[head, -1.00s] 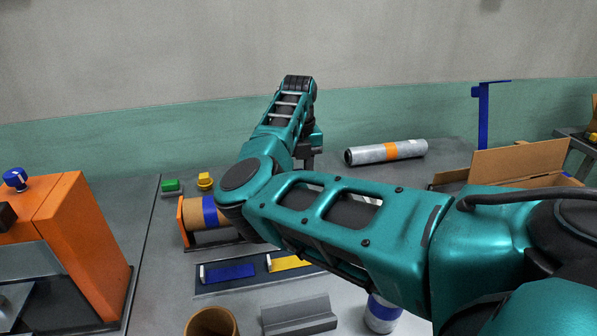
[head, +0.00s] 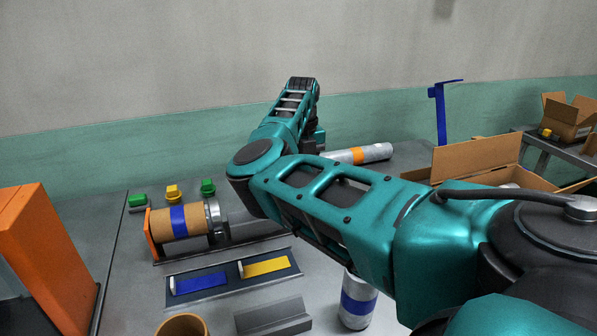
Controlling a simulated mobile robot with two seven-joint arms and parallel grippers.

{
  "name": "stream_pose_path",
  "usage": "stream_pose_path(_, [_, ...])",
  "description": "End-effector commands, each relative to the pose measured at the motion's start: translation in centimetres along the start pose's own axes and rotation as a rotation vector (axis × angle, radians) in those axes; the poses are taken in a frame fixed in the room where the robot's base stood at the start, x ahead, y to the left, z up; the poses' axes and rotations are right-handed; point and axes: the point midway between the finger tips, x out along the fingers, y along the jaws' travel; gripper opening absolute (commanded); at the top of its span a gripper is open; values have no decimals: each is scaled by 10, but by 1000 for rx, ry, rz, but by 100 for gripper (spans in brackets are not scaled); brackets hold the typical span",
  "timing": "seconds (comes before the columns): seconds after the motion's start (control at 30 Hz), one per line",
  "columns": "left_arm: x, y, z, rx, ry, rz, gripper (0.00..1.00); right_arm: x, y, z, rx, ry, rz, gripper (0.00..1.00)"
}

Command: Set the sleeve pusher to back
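I cannot tell for sure which part is the sleeve pusher. A low winder unit has an orange end plate (head: 153,236), a brown roll with a blue band (head: 180,221) and a metal flange (head: 213,217). Its right part is hidden behind my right arm. In front of it lies a dark panel with a blue strip (head: 200,283) and a yellow strip (head: 266,266), each with a small pale upright tab at its left end. My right arm reaches across from the right, past the winder; its gripper fingers are hidden behind the arm. My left gripper is not in view.
Green (head: 137,202), yellow (head: 173,193) and green buttons stand behind the winder. A silver tube with an orange band (head: 362,155) lies behind my arm. An open carton (head: 480,158) is right.

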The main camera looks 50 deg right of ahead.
Motion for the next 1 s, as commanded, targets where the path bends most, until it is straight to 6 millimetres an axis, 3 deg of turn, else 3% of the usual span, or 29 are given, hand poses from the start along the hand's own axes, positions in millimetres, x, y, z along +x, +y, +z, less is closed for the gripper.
stream_pose_path(0.1, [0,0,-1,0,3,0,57,-1,-1,0,3,-3,-1,57])
stream_pose_path(0.47, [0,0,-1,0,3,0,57,-9,1,1,2,-3,3,57])
stream_pose_path(1.0, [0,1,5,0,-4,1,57,-114,0,0,3,-4,2,57])
